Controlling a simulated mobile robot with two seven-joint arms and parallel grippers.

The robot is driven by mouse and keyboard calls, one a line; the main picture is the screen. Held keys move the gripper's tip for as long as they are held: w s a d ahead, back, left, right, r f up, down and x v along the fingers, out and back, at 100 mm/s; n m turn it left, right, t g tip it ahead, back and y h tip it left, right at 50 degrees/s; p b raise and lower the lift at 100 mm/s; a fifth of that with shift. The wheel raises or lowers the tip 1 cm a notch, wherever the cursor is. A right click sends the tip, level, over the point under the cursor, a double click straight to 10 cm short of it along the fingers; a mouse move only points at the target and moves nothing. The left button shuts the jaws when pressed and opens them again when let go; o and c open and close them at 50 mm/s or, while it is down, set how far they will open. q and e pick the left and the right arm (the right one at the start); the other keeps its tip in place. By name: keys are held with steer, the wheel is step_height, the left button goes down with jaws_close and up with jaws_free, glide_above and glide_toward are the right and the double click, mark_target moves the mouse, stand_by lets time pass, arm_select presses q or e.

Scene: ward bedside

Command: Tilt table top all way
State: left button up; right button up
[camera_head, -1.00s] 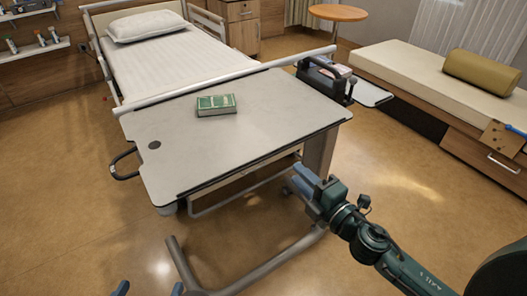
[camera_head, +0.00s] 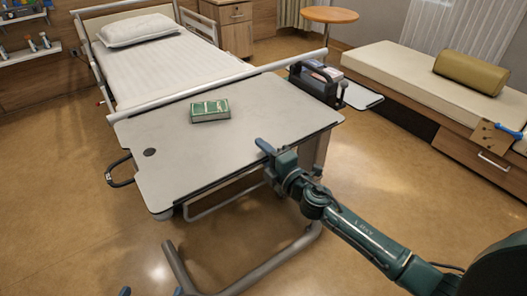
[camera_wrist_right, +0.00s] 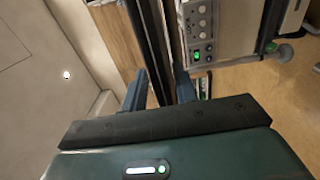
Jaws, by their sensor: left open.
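The overbed table top (camera_head: 205,150) is a pale grey panel with a dark edge and looks roughly level. A green book (camera_head: 210,111) lies on it. My right gripper (camera_head: 264,149) is at the near right edge, with one finger showing above the top. In the right wrist view the dark table edge (camera_wrist_right: 152,45) runs between the fingers (camera_wrist_right: 160,88), which stand apart with visible gaps. Contact with the edge cannot be told. My left gripper (camera_head: 151,291) is open and empty at the bottom left, only its tips in view.
A dark caddy (camera_head: 315,84) stands at the table's far right corner beside a small side shelf (camera_head: 362,97). The bed (camera_head: 175,60) is behind the table, and a bench with an olive bolster (camera_head: 468,74) is at right. The table's tubular base (camera_head: 250,272) spans the floor in front.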

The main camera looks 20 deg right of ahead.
jaws_close()
steer(key=shift+r, duration=0.1)
stand_by(0.3)
